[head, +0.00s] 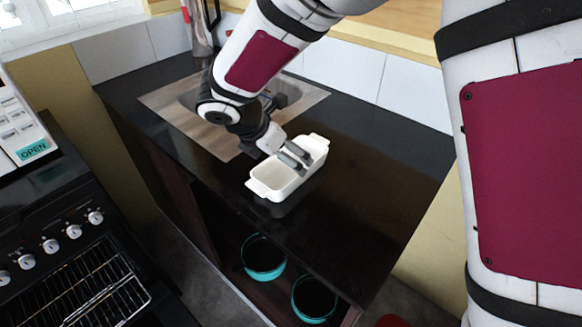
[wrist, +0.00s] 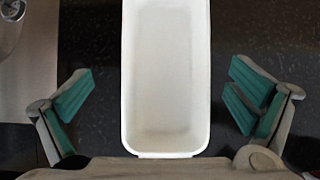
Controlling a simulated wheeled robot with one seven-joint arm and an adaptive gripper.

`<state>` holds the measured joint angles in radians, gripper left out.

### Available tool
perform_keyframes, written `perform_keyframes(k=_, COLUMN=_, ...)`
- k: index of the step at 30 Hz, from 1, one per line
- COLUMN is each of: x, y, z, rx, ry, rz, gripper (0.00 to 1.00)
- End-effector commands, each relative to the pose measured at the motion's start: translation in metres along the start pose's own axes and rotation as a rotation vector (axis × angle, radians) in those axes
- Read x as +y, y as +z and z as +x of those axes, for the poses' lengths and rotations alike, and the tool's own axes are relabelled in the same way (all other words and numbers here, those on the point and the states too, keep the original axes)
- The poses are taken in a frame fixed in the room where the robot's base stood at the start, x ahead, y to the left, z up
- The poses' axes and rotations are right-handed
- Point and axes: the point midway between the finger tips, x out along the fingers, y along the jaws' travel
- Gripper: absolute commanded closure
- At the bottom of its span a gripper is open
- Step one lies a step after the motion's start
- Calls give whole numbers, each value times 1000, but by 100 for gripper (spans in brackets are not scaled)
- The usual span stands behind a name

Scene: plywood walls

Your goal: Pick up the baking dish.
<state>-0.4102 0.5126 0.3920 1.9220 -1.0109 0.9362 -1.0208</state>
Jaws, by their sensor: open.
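The baking dish (head: 268,183) is white, rectangular and empty, with a handle tab at each end. It sits upright on the dark countertop. My gripper (head: 297,158) is low over the dish in the head view, and the arm hides part of its far side. In the wrist view my open gripper (wrist: 160,98) has one teal-padded finger on each side of the dish (wrist: 166,70). There is dark counter showing between each finger and the dish wall, so neither seems to touch it. The dish's far end is out of the wrist frame.
A sink with a wooden-looking surround (head: 180,110) lies behind the dish, partly hidden by my arm. The counter (head: 375,185) is clear to the right. Teal-rimmed pots (head: 264,270) stand on a shelf below. An oven (head: 75,265) with knobs stands at left.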

Motion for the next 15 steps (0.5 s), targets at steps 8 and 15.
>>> perform_keyframes(k=8, x=-7, y=-6, z=38, rx=2, ry=-4, rz=-1, gripper=0)
perform_keyframes(k=15, x=-6, y=-6, z=49, rx=0, ry=-2, rz=1, gripper=0)
